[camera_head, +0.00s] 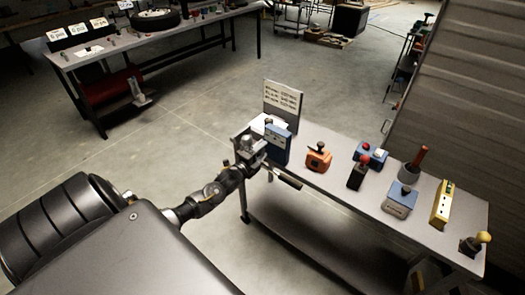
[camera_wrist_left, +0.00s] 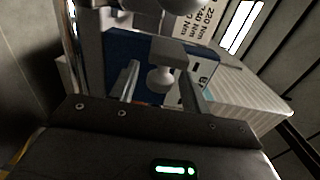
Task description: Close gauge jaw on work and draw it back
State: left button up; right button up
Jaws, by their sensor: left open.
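A blue gauge block (camera_head: 277,145) stands at the left end of the workbench. Its blue face (camera_wrist_left: 135,60) fills the middle of the left wrist view. A grey metal bar (camera_wrist_left: 165,52) and a pale rounded knob (camera_wrist_left: 160,79) show in front of that face. My left gripper (camera_head: 254,150) is at the near left side of the gauge. Its fingers (camera_wrist_left: 160,88) are apart, with the knob seen between them. I cannot tell whether either finger touches the knob. Which part is the jaw, and the work it faces, are not clear. My right gripper is not in view.
On the workbench (camera_head: 322,184), right of the gauge, stand an orange device (camera_head: 318,158), a black device with a red knob (camera_head: 358,173) and several other small devices. A printed sign (camera_head: 283,98) rises behind the gauge. Open floor lies left of the bench.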

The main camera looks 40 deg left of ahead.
pick_arm(q)
jog(key=shift+w, duration=0.3)
